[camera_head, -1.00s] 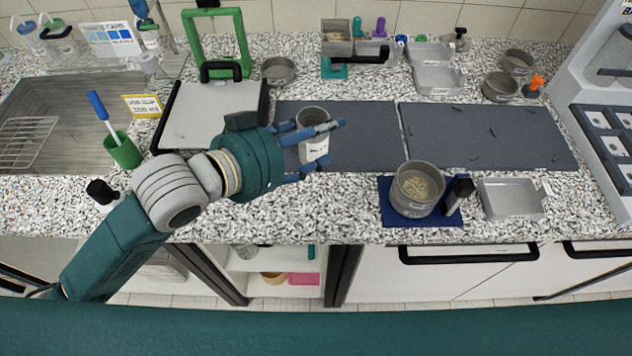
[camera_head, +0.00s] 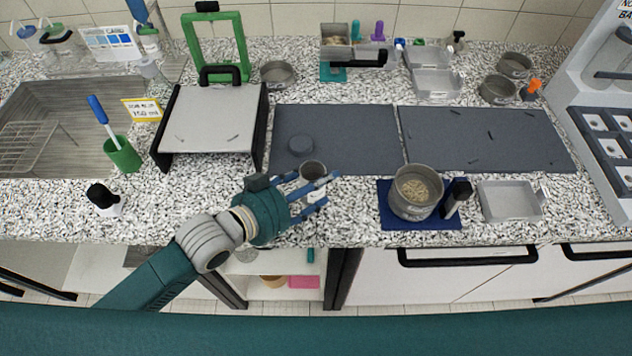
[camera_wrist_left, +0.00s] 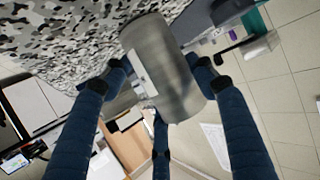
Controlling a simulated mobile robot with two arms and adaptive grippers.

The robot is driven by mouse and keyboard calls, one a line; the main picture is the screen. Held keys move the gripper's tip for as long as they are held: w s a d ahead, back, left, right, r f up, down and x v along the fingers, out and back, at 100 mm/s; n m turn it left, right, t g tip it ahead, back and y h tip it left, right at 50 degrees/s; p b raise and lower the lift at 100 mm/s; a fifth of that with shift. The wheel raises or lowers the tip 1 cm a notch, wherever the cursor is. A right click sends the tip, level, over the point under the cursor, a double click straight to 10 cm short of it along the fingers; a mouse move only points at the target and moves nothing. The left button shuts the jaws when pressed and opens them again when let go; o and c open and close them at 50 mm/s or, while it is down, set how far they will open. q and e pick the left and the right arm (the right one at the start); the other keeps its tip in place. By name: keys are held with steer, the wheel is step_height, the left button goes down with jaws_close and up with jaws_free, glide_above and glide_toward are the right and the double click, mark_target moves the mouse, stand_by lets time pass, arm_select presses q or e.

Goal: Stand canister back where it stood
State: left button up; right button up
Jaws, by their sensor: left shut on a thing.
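The canister (camera_head: 312,171) is a grey metal cylinder with an open top in the head view. My left gripper (camera_head: 322,190) is shut on it, near the front edge of the left dark mat. The left wrist view shows the canister (camera_wrist_left: 168,75) between my blue fingers, with a white label on its side. Fingers hide part of it in the head view, and I cannot tell whether its base touches the counter. My right gripper is in neither view.
A dark round shape (camera_head: 300,145) lies on the left mat (camera_head: 350,135). Speckled counter in front is partly clear.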

arm_select(q)
steer(key=o, duration=1.5)
steer(key=shift+f, duration=0.1)
steer(key=shift+c, duration=0.2)
steer(key=shift+s+a+r, duration=0.2)
steer(key=shift+s+a, duration=0.05)
steer(key=b+v, duration=0.2)
steer(key=v, duration=0.9)
steer(key=shift+s+a, duration=0.1)
steer(key=shift+a, duration=0.05)
